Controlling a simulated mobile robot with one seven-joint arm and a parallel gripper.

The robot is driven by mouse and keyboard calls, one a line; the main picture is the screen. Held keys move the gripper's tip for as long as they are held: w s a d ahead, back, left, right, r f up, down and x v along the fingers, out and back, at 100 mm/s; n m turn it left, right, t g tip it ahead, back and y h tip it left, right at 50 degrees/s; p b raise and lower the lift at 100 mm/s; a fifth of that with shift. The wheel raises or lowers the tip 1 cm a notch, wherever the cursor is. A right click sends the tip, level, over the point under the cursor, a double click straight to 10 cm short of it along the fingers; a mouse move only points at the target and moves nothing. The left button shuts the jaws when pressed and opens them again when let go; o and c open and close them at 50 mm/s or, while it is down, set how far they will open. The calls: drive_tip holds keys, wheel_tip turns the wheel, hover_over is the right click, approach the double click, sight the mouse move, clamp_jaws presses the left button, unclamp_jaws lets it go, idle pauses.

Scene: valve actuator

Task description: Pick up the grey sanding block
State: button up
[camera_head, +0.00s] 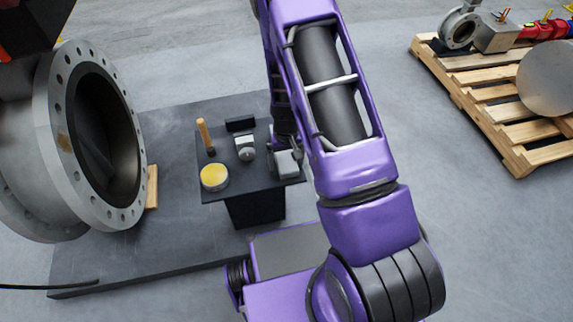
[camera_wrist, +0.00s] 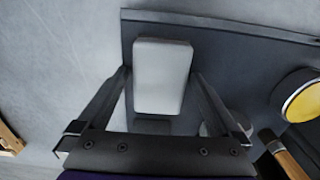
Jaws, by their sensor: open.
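The grey sanding block (camera_wrist: 162,75) is a pale, rounded rectangular block lying on a dark table top. In the wrist view it sits between the two fingertips of my open gripper (camera_wrist: 160,78), one finger along each side. I cannot tell whether the fingers touch it. In the head view the block (camera_head: 288,164) lies near the right edge of the small dark table (camera_head: 262,181). My gripper (camera_head: 284,153) is just above it, partly hidden by my purple arm.
On the table are a round yellow-topped tin (camera_head: 214,177), a wooden-handled tool (camera_head: 204,134), a grey metal piece (camera_head: 246,149) and a black block (camera_head: 240,123). A large flanged pipe (camera_head: 60,140) stands left. A wooden pallet (camera_head: 500,110) lies right.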

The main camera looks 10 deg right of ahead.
sight(287, 161)
drive_tip(key=c, duration=1.4)
wheel_tip(287, 161, up, 10)
drive_tip(key=shift+p, duration=1)
